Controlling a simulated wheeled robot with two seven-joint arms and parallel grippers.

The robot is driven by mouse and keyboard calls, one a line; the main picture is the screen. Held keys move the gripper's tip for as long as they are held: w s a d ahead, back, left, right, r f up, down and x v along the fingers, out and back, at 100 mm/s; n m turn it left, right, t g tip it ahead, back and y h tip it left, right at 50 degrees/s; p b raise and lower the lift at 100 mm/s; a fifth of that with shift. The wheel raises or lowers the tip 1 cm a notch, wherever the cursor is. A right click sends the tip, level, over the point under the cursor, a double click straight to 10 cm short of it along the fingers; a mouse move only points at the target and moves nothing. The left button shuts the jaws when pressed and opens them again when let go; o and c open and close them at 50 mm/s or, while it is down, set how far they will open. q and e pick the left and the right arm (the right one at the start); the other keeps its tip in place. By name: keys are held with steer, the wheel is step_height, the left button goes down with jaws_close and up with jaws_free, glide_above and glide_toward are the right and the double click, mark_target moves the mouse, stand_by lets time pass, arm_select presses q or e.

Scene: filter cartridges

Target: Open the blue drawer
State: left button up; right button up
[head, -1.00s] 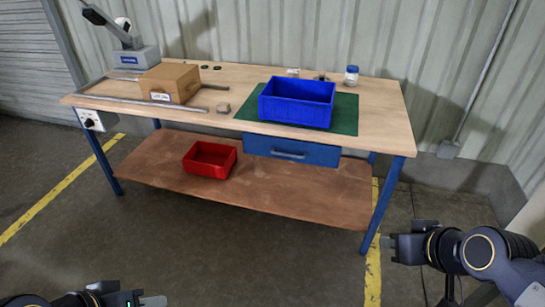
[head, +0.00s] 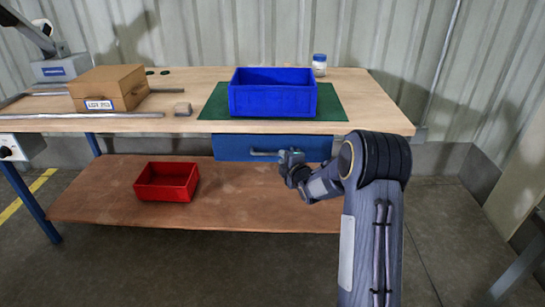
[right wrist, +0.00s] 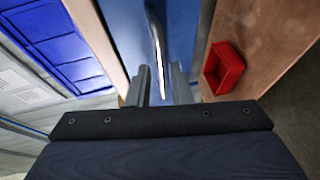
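The blue drawer (head: 228,147) sits under the right part of the tabletop, and its front looks flush and closed. Its pale bar handle (head: 263,153) runs across the front. My right gripper (head: 284,158) is at the right end of the handle. In the right wrist view the two fingers (right wrist: 160,88) stand apart, open, with the handle (right wrist: 158,42) running in line between them. A gap shows beside the bar, so they do not look closed on it. The drawer front (right wrist: 185,30) fills the middle of that view. My left gripper is out of view.
A blue bin (head: 272,101) stands on a green mat (head: 213,104) above the drawer. A red bin (head: 167,182) sits on the lower shelf (head: 240,205). A cardboard box (head: 110,88) and a jar (head: 319,65) are on the tabletop. The floor in front is clear.

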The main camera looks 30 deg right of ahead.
steer(key=shift+x, duration=2.35)
steer(key=shift+c, duration=0.3)
jaws_close()
